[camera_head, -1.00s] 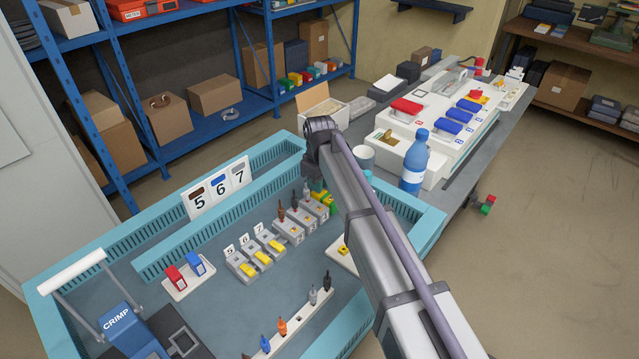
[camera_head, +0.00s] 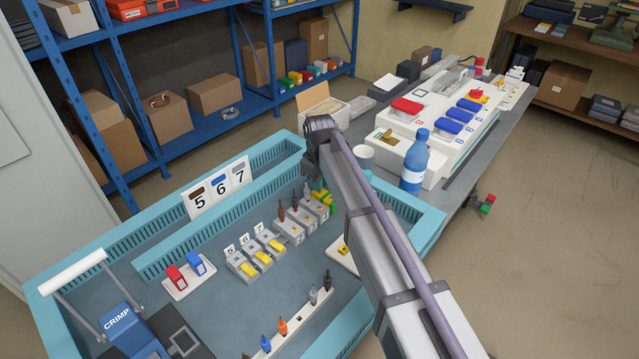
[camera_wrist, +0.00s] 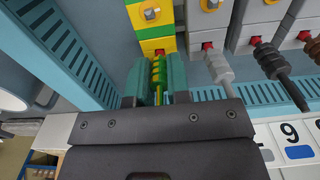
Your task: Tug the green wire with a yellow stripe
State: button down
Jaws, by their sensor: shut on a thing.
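The green wire with a yellow stripe (camera_wrist: 157,72) shows in the wrist view as a short banded piece. It stands at the front of a green and yellow terminal block (camera_wrist: 153,28), at a red-edged opening. My gripper (camera_wrist: 160,82) has its two teal fingers on either side of the wire, shut on it. The wire's far end meets the block's opening; how deep it sits inside is hidden. In the head view the terminal block (camera_head: 326,199) shows beside my gripper (camera_head: 316,187), and my arm hides part of that area.
Grey terminal blocks (camera_wrist: 212,20) with grey, brown and black wires stand close on the right in the wrist view. A teal slotted duct wall (camera_wrist: 62,50) runs along the left. A numbered label plate (camera_wrist: 293,138) lies at lower right.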

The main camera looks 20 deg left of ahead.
jog(key=shift+s+f, duration=0.1)
dwell(0.3)
jog(key=c, duration=1)
grip_release()
jog(key=shift+o, duration=0.4)
jog(key=o, duration=0.3)
notch_tip(320, 180, up, 8)
jog(key=p, duration=0.7)
jog(key=shift+f, duration=0.3)
